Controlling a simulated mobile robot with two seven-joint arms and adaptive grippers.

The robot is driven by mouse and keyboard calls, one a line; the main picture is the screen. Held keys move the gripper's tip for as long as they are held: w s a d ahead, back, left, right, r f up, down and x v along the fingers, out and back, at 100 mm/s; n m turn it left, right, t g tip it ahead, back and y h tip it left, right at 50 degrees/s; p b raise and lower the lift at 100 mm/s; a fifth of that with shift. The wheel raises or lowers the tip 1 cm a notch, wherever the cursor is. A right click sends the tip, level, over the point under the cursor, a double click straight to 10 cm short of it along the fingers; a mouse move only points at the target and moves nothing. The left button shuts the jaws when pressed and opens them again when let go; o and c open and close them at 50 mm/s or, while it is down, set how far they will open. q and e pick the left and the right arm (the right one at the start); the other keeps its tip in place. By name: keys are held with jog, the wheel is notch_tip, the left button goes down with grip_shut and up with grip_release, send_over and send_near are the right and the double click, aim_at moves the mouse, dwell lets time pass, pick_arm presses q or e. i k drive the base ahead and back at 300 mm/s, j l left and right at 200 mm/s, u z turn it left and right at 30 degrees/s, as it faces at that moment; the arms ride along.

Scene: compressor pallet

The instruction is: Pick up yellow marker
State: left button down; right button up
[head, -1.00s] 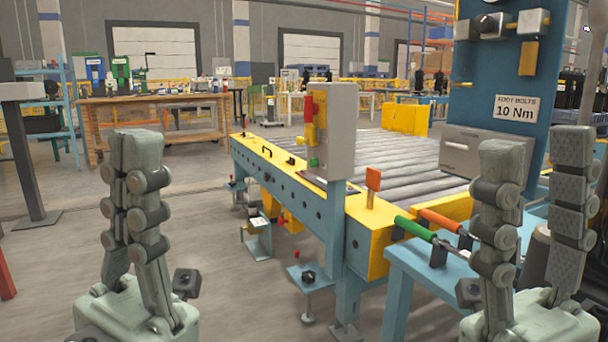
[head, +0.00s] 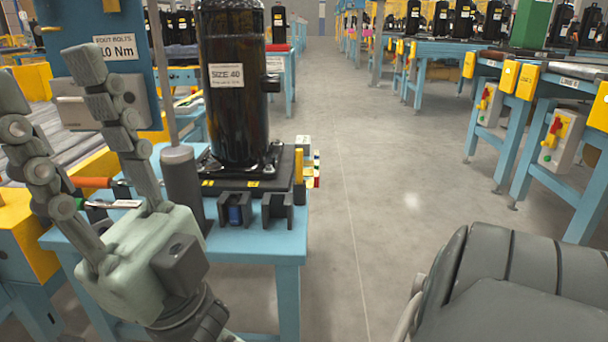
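A slim yellow upright piece (head: 299,166), which looks like the yellow marker, stands at the right edge of the dark base under the black compressor (head: 232,110). It is small, and its lower end is hidden behind a black block.
The blue table (head: 262,246) carries the compressor, a grey cylinder (head: 182,185), black blocks with a blue insert, and small coloured items (head: 316,165) right of the yellow piece. Orange- and green-handled tools lie at left. Open floor (head: 385,190) lies right of the table.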

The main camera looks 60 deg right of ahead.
aim_at(299, 152)
jog(key=z, duration=1.65)
jog(key=l+u, duration=0.35)
jog(key=l, duration=0.55)
jog(key=l+u, duration=0.5)
jog(key=l, duration=0.65)
jog(key=i+l+u, duration=0.1)
jog(key=i+l, duration=0.55)
jog(key=l, duration=0.2)
jog(key=j+u, duration=0.05)
